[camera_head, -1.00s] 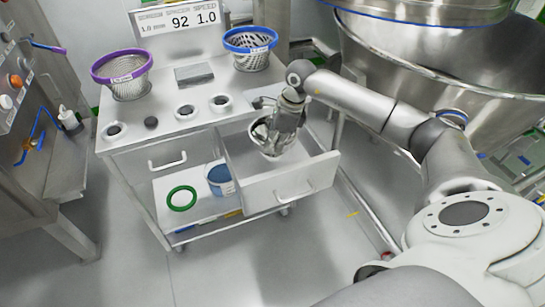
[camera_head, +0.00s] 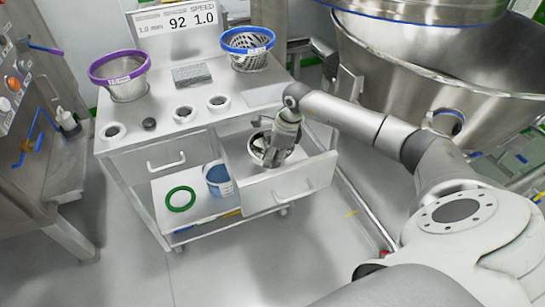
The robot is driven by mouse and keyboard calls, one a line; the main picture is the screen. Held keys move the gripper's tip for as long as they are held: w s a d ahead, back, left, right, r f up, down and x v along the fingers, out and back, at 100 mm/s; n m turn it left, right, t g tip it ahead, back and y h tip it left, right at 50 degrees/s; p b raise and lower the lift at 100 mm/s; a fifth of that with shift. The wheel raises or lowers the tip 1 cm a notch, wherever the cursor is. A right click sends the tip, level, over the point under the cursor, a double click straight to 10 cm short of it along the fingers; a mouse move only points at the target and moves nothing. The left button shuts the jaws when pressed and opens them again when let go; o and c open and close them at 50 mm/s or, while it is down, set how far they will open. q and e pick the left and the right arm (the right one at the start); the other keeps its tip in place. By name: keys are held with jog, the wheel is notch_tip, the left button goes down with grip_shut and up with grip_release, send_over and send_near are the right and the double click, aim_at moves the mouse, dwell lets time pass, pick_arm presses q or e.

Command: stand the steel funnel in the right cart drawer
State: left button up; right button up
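The right cart drawer (camera_head: 291,185) is pulled open. The steel funnel (camera_head: 256,147) is inside it, towards the drawer's left and back, with its round rim showing; its lower part is hidden. My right gripper (camera_head: 274,157) reaches down into the drawer at the funnel's right side and covers part of it. The fingers are small and overlap the funnel, so I cannot tell whether they grip it. My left gripper is not in view.
The cart top holds a purple-rimmed basket (camera_head: 122,83), a blue-rimmed basket (camera_head: 248,55) and several small round pieces. The left drawer (camera_head: 165,155) is shut. A blue tub (camera_head: 219,180) and a green ring (camera_head: 180,199) lie on the lower shelf. A large steel vessel (camera_head: 440,75) stands right.

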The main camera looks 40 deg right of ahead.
jog(key=shift+o, duration=0.2)
jog(key=b+v, duration=0.1)
jog(key=v, duration=1.1)
jog(key=shift+s, duration=0.1)
dwell(0.3)
